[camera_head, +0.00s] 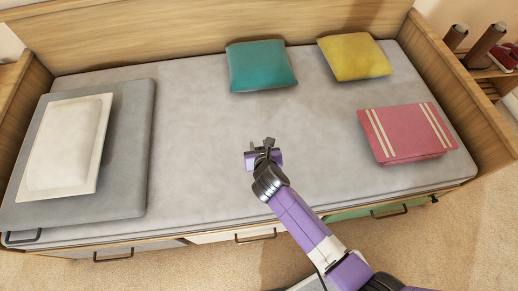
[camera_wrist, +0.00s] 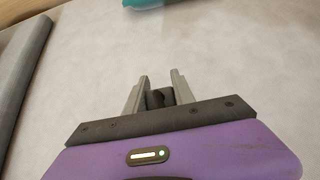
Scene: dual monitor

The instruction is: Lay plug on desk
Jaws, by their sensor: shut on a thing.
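My gripper (camera_head: 264,154) is over the middle of the grey daybed mattress (camera_head: 200,130). In the wrist view my gripper (camera_wrist: 160,88) has its two grey fingers shut on a small dark thing, which I take to be the plug (camera_wrist: 157,98). Only a little of it shows between the fingers, so its shape is unclear. In the head view it is too small to make out clearly. No desk can be made out in either view.
A teal pillow (camera_head: 260,66) and a yellow pillow (camera_head: 354,56) lie at the back. A folded pink blanket (camera_head: 405,133) is on the right. A grey pad (camera_head: 128,150) with a white cushion (camera_head: 64,146) is on the left. Wooden sides (camera_head: 460,90) edge the daybed.

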